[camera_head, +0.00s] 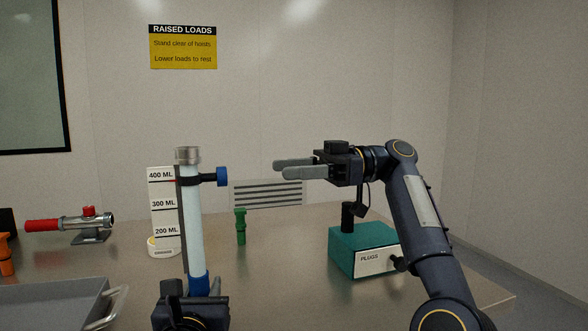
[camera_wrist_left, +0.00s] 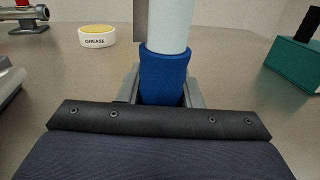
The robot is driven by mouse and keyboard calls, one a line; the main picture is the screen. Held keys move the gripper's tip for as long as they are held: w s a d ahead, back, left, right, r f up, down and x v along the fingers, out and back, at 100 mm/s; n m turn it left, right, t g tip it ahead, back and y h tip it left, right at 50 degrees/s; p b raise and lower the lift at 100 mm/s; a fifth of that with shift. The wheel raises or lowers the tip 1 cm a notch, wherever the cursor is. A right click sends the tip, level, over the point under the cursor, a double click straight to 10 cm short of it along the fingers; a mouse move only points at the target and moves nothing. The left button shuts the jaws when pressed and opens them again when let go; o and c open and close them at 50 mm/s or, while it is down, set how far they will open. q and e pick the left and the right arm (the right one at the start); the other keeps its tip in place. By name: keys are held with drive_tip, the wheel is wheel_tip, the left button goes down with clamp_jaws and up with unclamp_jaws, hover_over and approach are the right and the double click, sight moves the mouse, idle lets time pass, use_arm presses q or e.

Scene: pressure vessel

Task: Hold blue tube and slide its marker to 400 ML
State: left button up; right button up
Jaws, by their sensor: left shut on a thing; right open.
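The pale tube (camera_head: 195,235) stands upright with a silver cap and a blue base (camera_wrist_left: 165,75). My left gripper (camera_wrist_left: 165,98) is shut around that blue base. The marker, a dark clamp with a blue knob (camera_head: 222,176), sits high on the tube. In the head view it lies level with the 400 ML line on the white scale (camera_head: 162,215), which stands behind and left of the tube. The scale also reads 300 ML and 200 ML. My right gripper (camera_head: 278,169) is open and empty, right of the knob and apart from it, fingers pointing left.
A teal PLUGS box (camera_head: 350,250) with a black plug on top stands at right. A green plug (camera_head: 240,226) stands mid-table. A red-handled metal fitting (camera_head: 70,226), an orange piece (camera_head: 6,255) and a grey tray (camera_head: 50,303) are at left. A grease tin (camera_wrist_left: 97,37) is behind the tube.

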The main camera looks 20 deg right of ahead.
use_arm(q)
drive_tip(key=shift+f, duration=0.1)
drive_tip(key=o, duration=1.2)
drive_tip(key=shift+s, duration=0.1)
drive_tip(key=v, duration=1.1)
drive_tip(key=shift+s+a, duration=0.15)
drive_tip(key=shift+s, duration=0.2)
